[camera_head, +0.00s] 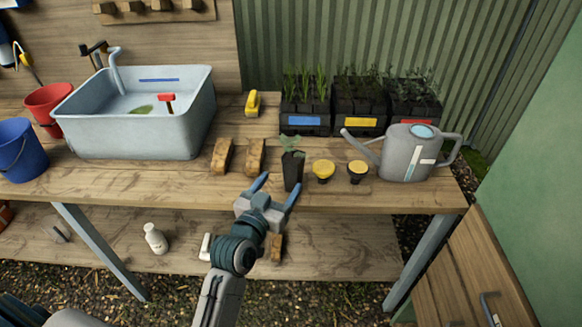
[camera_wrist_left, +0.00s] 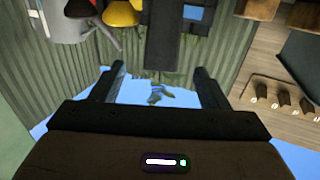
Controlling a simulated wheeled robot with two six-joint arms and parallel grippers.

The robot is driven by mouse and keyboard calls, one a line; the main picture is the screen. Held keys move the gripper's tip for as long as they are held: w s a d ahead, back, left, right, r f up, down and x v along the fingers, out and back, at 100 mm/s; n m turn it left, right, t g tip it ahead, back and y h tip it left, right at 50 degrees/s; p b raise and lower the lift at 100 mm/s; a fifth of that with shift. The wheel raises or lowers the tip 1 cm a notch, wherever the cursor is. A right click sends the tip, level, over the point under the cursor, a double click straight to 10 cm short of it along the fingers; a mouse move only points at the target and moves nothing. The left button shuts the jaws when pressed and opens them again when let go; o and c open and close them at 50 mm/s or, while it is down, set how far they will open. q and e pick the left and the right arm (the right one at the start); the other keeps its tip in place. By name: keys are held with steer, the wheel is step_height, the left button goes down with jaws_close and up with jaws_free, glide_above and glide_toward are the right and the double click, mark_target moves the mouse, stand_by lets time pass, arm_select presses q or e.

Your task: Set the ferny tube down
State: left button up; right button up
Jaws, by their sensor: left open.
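A dark tube (camera_head: 292,172) with a small leafy green plant stands upright on the workbench, near its front edge. My left gripper (camera_head: 281,182) is open at the front edge, with its fingertips just in front of and beside the tube. In the left wrist view, which is upside down, the open fingers (camera_wrist_left: 160,72) are spread wide, with the dark tube (camera_wrist_left: 160,40) beyond and between them and its leaves below. Contact between fingers and tube cannot be made out. My right gripper is not in view.
Two yellow-topped pots (camera_head: 323,170) and a grey watering can (camera_head: 406,154) stand right of the tube. Three dark crates with plants (camera_head: 305,122) stand behind. Wooden blocks (camera_head: 222,156) and a basin (camera_head: 140,140) are to the left. A white bottle (camera_head: 155,239) is on the lower shelf.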

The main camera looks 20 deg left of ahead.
mark_target(290, 169)
arm_select(q)
steer(key=w, duration=0.1)
steer(key=w+p, duration=0.1)
steer(key=w, duration=0.3)
steer(key=shift+w+d+f, duration=0.1)
steer(key=shift+w+d, duration=0.1)
steer(key=shift+d, duration=0.1)
steer(key=w+p, duration=0.1)
steer(key=w, duration=0.1)
steer(key=w+p, duration=0.1)
steer(key=w, duration=0.2)
steer(key=shift+d+f, duration=0.15)
steer(key=shift+w+f, duration=0.1)
steer(key=shift+w, duration=0.3)
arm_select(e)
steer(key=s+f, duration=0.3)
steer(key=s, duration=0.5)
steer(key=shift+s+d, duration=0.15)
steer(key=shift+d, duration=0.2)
arm_select(q)
steer(key=shift+s, duration=0.1)
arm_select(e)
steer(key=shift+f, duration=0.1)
arm_select(q)
steer(key=c, duration=1.1)
steer(key=shift+c, duration=0.8)
